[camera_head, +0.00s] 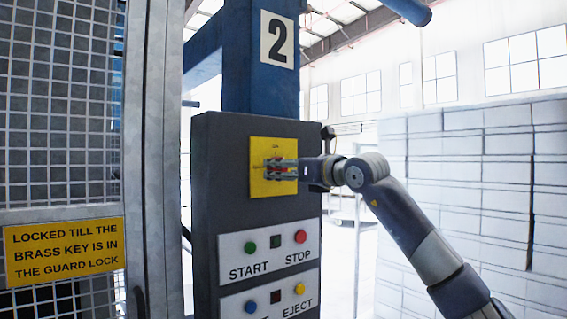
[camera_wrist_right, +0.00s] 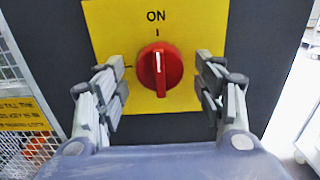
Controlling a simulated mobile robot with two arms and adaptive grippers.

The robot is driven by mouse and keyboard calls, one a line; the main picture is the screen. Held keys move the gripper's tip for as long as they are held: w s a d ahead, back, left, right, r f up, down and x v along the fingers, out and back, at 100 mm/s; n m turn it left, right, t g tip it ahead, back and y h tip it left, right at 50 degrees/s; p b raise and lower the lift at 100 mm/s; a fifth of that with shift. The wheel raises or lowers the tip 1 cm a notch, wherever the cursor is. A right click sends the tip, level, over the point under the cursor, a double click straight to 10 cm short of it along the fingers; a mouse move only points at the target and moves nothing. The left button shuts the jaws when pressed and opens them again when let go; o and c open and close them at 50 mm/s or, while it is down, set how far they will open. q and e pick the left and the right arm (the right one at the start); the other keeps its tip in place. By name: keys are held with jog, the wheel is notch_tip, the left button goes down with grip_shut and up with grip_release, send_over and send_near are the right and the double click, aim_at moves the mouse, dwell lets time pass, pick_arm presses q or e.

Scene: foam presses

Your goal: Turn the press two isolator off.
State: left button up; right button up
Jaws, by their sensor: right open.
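The press two isolator is a red rotary knob (camera_wrist_right: 160,68) on a yellow plate (camera_wrist_right: 105,20), mounted on the dark control box (camera_head: 225,145) under the "2" sign (camera_head: 277,40). In the right wrist view the knob's white pointer stands upright, towards the ON mark. My right gripper (camera_wrist_right: 163,85) is open, with one finger on each side of the knob and a gap to it on both sides. In the head view the right gripper (camera_head: 280,169) covers much of the knob and part of the yellow plate (camera_head: 258,187). My left gripper is in neither view.
Below the isolator are a START/STOP panel (camera_head: 268,262) and another panel with an EJECT button (camera_head: 299,288). A mesh guard (camera_head: 60,100) with a yellow notice (camera_head: 64,251) stands at left. Stacked white blocks (camera_head: 470,170) are at right.

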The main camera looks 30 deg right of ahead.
jog(key=shift+w, duration=0.25)
jog(key=shift+c, duration=1.1)
jog(key=c, duration=0.9)
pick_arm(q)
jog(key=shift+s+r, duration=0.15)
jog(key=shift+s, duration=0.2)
pick_arm(e)
jog(key=shift+o, duration=0.2)
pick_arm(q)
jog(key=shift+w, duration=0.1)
